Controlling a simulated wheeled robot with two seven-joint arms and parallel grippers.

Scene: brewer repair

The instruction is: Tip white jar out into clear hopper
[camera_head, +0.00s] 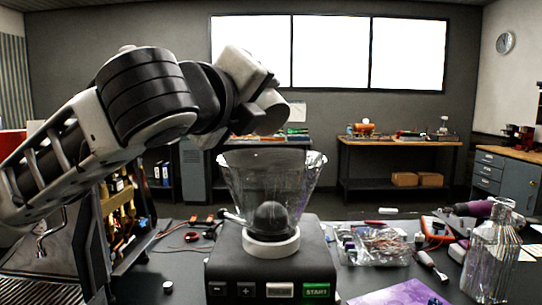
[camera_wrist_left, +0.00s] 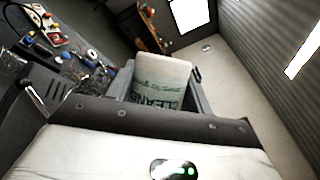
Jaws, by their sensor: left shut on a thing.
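My left gripper (camera_wrist_left: 165,78) is shut on the white jar (camera_wrist_left: 160,92). Green and dark lettering shows on the jar's side in the left wrist view, with a grey finger on either side. In the head view, my left arm reaches in from the left and its wrist is above the clear hopper (camera_head: 247,182). The jar is hard to make out there, and I cannot tell its exact tilt or whether anything leaves it. The hopper is a wide-mouthed clear funnel on a white ring, with a dark rounded shape inside. My right gripper is not in view.
The hopper stands on a black brewer base (camera_head: 265,268) with front buttons. Tools and bottles crowd the left side of the table.

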